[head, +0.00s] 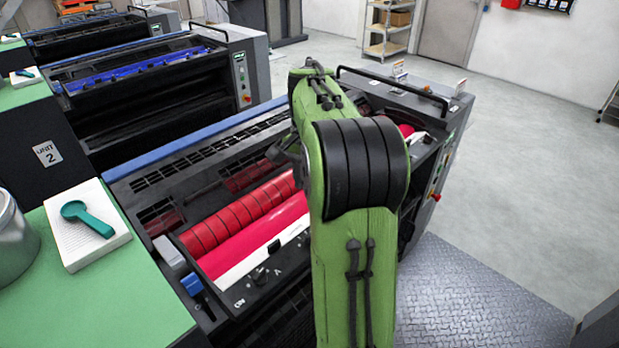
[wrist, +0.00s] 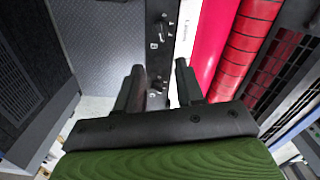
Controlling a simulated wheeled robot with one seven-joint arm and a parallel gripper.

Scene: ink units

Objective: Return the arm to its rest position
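My gripper (wrist: 159,72) shows in the wrist view with its two dark fingers apart and nothing between them. It is above the front panel of a printing unit, beside a white strip and the magenta roller (wrist: 212,42). My green arm (head: 350,180) with black joint covers fills the middle of the head view, raised and bent over the unit. It hides most or all of my gripper there.
The open printing unit (head: 140,185) has red rollers (head: 238,213) and a control panel with knobs. At left, a green-topped counter (head: 90,300) bears a teal scoop (head: 88,218) on a white pad and a metal can (head: 14,240). Grey floor (head: 525,170) is clear at right.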

